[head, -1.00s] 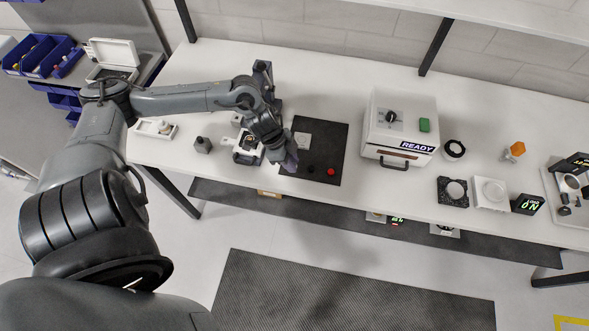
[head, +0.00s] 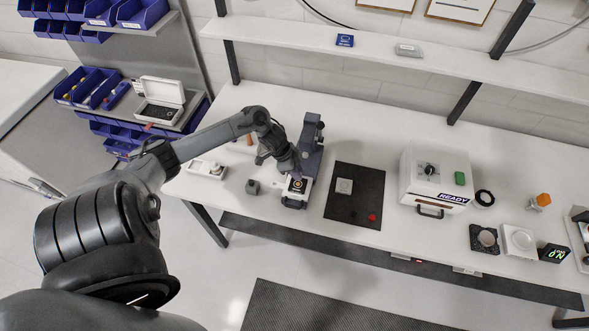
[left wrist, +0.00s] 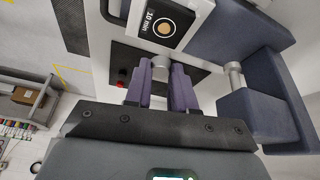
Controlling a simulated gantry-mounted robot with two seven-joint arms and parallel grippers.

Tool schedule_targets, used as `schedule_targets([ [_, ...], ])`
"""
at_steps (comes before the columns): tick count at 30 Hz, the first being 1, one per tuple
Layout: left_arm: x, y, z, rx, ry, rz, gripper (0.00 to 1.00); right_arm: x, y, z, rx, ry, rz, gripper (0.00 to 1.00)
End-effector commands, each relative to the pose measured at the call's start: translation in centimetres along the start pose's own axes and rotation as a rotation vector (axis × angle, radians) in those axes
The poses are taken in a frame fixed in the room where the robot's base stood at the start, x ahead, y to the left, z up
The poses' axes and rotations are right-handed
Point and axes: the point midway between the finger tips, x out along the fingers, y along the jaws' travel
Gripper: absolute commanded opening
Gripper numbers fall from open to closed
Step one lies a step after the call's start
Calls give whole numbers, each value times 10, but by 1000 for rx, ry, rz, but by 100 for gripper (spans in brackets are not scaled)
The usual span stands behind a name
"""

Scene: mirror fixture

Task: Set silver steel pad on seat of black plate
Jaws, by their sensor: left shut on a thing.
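A black plate (head: 476,246) with a round pale centre lies on the table at the right, far from the gripper. My right gripper is not in view.
A white box labelled READY (head: 407,175) stands between mat and plate.

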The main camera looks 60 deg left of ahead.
Motion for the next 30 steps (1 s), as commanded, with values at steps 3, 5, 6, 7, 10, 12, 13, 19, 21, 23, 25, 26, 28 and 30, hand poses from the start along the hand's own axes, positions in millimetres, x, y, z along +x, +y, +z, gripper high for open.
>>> schedule_targets([
  [3, 0, 0, 0, 0, 0, 0, 0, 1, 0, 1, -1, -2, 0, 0],
  [5, 0, 0, 0, 1, 0, 0, 0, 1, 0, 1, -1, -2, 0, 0],
  [6, 0, 0, 0, 1, 0, 0, 0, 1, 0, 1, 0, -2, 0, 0],
  [7, 0, 0, 0, 1, 0, 0, 0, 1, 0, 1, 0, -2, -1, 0],
  [10, 0, 0, 0, 1, 0, 0, 0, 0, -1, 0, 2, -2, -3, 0],
  [12, -1, 0, 0, 1, 0, 0, 0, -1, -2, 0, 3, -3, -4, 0],
  [13, -1, 0, 0, 1, 0, 0, 0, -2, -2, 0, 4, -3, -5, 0],
  [19, 6, 0, 3, -1, 0, 2, 0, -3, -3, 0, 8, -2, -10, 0],
  [21, 11, 0, 5, -1, 0, 1, 0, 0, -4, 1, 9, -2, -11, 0],
  [23, 16, 0, 7, -1, 0, 1, 0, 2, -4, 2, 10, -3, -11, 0],
  [25, 22, 0, 10, -1, -1, 2, 0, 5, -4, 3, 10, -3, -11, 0],
  [26, 25, 0, 11, 0, -1, 2, 0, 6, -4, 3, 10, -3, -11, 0],
  [28, 30, 0, 13, 0, 0, 1, 0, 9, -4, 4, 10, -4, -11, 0],
  [30, 37, 0, 15, 0, 0, 1, 0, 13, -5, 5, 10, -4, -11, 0],
])
